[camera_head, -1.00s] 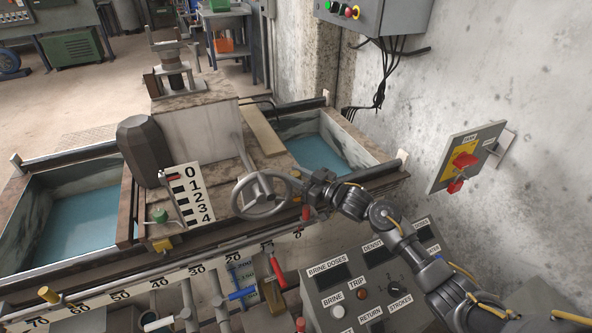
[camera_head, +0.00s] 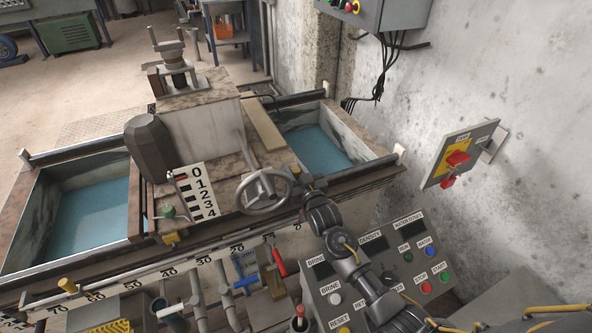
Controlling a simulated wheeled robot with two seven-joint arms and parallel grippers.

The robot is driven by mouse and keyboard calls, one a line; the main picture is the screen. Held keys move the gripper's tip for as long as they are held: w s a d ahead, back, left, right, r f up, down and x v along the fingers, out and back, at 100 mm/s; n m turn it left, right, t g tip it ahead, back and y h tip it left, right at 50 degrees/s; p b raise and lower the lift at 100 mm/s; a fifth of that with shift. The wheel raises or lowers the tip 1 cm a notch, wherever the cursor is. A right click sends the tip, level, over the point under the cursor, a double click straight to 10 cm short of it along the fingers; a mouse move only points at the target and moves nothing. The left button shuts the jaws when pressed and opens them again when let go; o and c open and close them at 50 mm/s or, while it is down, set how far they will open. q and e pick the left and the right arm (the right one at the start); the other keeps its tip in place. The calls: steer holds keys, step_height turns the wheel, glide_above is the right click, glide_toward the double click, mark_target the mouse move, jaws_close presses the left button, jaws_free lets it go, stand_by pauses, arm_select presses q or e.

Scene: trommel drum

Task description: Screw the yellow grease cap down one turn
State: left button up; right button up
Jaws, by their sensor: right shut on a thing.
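I cannot pick out the yellow grease cap for certain. The jaws are small and dark, so the exact contact is hard to see. My left gripper is not in view.
A control panel (camera_head: 375,262) with buttons stands below my right arm. A red lever (camera_head: 278,262) and a blue lever (camera_head: 244,283) stick up along the front pipes. Blue-floored troughs lie either side of the machine. A red-and-yellow switch box (camera_head: 459,152) is on the right wall.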

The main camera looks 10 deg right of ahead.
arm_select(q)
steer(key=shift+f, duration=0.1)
arm_select(e)
steer(key=o, duration=1)
steer(key=shift+c, duration=0.2)
steer(key=shift+s, duration=0.25)
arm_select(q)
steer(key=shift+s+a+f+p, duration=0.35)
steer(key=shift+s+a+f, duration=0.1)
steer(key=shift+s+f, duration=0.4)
arm_select(e)
steer(key=s+d, duration=0.2)
steer(key=s, duration=0.8)
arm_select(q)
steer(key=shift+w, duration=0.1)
